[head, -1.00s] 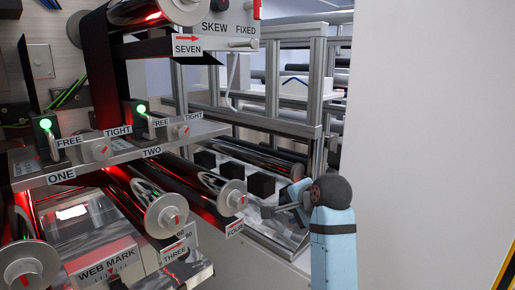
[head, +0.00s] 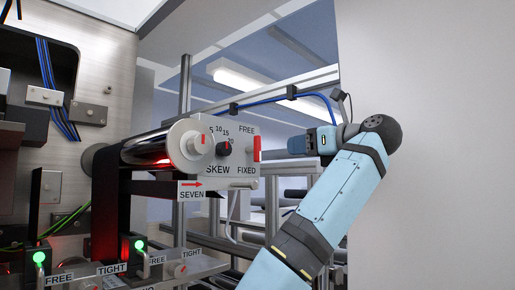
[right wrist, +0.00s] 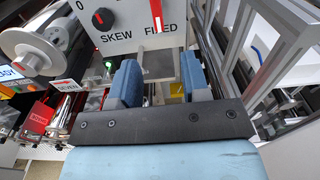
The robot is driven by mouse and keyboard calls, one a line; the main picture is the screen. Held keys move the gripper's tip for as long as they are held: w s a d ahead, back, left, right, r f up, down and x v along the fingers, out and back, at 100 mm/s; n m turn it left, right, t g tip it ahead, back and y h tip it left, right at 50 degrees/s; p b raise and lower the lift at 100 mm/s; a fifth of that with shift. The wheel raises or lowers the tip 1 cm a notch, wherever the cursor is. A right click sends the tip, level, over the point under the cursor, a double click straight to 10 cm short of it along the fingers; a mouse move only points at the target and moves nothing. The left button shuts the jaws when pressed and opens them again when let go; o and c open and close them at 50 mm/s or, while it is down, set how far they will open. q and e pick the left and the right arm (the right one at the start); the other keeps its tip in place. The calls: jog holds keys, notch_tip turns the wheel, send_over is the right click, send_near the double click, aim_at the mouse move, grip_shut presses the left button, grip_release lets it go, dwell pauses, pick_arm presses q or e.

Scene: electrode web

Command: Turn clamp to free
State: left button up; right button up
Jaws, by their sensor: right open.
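The skew panel (head: 235,165) carries a black dial (head: 224,149) and a red-and-white clamp lever (head: 257,149) at its right edge. The lever stands upright between the word FREE above and FIXED below. In the right wrist view, the lever (right wrist: 157,13) lies over the word FIXED, beyond the fingertips. My right gripper (head: 294,146) is just right of the lever in the head view, apart from it. In the right wrist view, its blue fingers (right wrist: 158,80) are open with nothing held between them. My left gripper is not in view.
A roller (head: 160,147) with a pale end cap sticks out left of the panel. A SEVEN sign (head: 192,190) hangs below it. A metal frame post (right wrist: 240,45) stands close to the right of my gripper. A plain wall (head: 440,150) fills the right side.

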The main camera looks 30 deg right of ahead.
aim_at(260, 146)
jog(key=p+x, duration=0.1)
jog(key=x, duration=0.3)
jog(key=r+p+x, duration=0.1)
jog(key=p+x, duration=0.1)
jog(key=x, duration=0.2)
jog(key=p+x, duration=0.1)
jog(key=x, duration=0.3)
jog(key=shift+a+r, duration=0.2)
jog(key=shift+a, duration=0.05)
jog(key=shift+w+a+p, duration=0.2)
jog(key=shift+w+p, duration=0.15)
jog(key=shift+w, duration=0.3)
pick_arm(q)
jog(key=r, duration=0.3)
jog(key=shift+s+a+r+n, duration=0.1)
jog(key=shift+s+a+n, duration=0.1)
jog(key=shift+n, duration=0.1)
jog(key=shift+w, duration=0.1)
pick_arm(e)
jog(key=shift+c, duration=0.6)
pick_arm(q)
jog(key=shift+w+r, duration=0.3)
pick_arm(e)
jog(key=shift+f, duration=0.1)
grip_shut()
